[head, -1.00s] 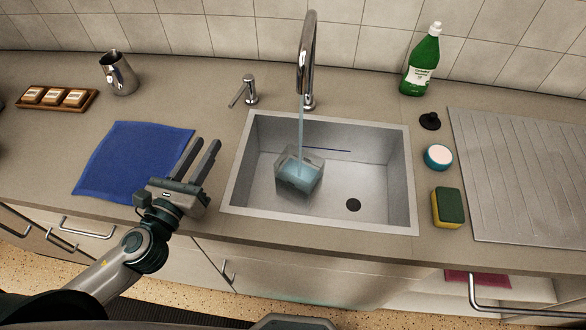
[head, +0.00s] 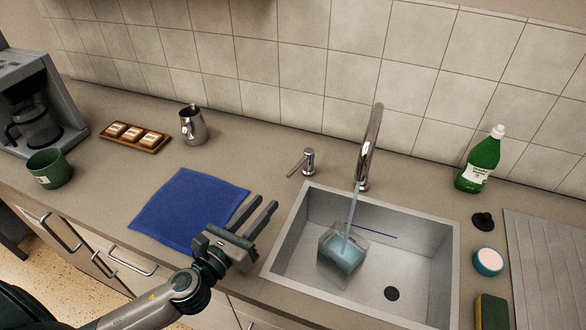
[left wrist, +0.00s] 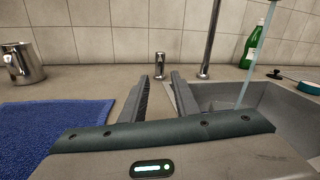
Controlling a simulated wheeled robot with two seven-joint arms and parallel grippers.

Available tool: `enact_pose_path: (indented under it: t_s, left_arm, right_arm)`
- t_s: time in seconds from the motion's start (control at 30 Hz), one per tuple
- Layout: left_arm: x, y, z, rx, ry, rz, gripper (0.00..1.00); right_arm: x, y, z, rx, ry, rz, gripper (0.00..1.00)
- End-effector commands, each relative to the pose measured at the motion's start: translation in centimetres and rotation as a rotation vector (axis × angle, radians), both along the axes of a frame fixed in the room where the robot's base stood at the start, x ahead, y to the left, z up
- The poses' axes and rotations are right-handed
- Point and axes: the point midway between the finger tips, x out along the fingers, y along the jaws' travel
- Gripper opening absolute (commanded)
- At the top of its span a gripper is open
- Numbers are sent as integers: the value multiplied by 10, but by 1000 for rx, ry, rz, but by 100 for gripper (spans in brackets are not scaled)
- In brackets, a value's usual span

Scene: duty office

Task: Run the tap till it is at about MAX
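The chrome tap (head: 371,145) stands behind the sink (head: 282,240), and a stream of water (head: 351,210) runs from its spout. The stream falls into a clear, square-sided container (head: 325,262) in the sink. Bluish water shows in it; no MAX mark can be read on it, so its level against MAX cannot be told. A small chrome fitting with a lever (head: 308,160) stands left of the tap; it shows in the left wrist view (left wrist: 160,66). My left gripper (head: 266,214) is open and empty, left of the sink near the blue cloth. My right gripper is not in view.
A thin dark blue line (head: 380,231) marks the sink's back wall. The blue cloth (head: 185,210) lies on the counter, with a steel jug (head: 193,126) behind it. A green bottle (head: 480,163), black stopper (head: 483,221) and sponge (head: 491,312) are right of the sink.

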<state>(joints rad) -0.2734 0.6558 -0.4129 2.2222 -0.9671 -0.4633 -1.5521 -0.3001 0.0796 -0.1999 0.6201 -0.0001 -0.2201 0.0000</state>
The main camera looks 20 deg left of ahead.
Motion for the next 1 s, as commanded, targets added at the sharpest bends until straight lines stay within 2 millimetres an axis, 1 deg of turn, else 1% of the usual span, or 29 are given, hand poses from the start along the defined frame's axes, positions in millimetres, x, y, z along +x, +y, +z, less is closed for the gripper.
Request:
enact_pose_path:
  t_s: [0.03, 0.1, 0.37, 0.7, 0.83, 1.0]
  left_arm:
    - [8, -2, 3, -1, -2, 0, 28]
    - [18, -4, 3, -2, -1, 0, 28]
    - [59, -13, 4, -1, -1, 1, 28]
    - [116, -26, 3, -1, -1, 1, 28]
    - [130, -29, 2, -1, -1, 1, 28]
    - [140, -31, 1, -1, 0, 0, 28]
  right_arm:
    - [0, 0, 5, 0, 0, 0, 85]
    - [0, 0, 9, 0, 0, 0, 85]
    - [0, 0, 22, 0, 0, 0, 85]
    - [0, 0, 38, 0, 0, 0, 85]
    - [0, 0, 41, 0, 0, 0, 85]
    - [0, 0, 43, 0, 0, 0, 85]
